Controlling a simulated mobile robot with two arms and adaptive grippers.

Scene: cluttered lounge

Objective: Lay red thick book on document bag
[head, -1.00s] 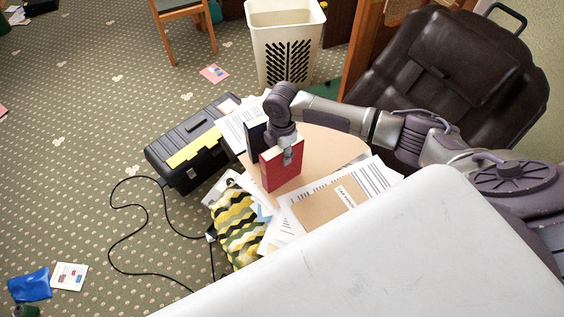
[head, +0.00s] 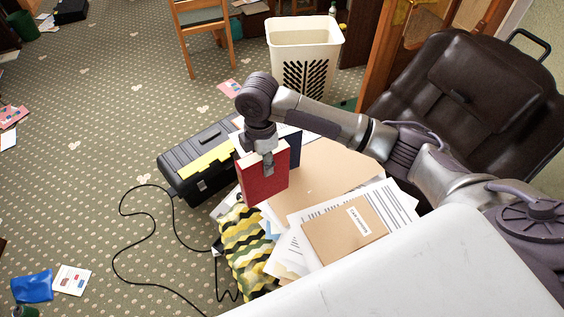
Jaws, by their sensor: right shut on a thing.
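My right gripper (head: 267,163) is shut on the top edge of the red thick book (head: 263,182). The book hangs upright above the left edge of the small tan table (head: 325,166). A soft piece with yellow, black and white zigzags (head: 246,245) lies just below the book in the picture, at the table's left side. It may be the document bag, but I cannot tell for sure. The book appears above its upper end, with no clear contact. My left gripper is not in view.
A dark blue book (head: 295,147) stands behind the red book. Papers and a brown folder (head: 345,228) cover the table's front. A black toolbox (head: 194,176), a white bin (head: 303,55) and a brown armchair (head: 465,95) stand around. A black cable (head: 122,205) lies on the carpet.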

